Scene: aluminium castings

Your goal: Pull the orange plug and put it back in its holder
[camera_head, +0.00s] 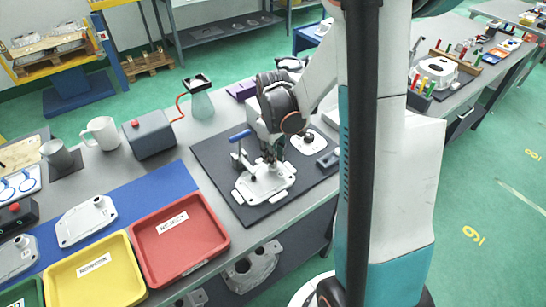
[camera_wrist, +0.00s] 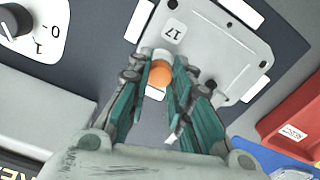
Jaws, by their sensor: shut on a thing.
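The orange plug (camera_wrist: 160,74) shows its rounded orange end between the fingers in the wrist view. My gripper (camera_wrist: 160,88) is shut on it, with one teal finger on each side. In the head view my gripper (camera_head: 270,157) points down over the light grey casting (camera_head: 278,187), and the plug cannot be made out there. The casting also shows in the wrist view (camera_wrist: 225,45), with a label reading 17. A pale round part sits just beyond the orange end. I cannot tell whether the plug is still seated in the casting. I cannot identify the plug's holder.
A blue-handled clamp (camera_head: 240,136) stands by the casting on the dark mat (camera_head: 215,160). Red (camera_head: 181,262) and yellow (camera_head: 97,299) trays stand at the front left.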

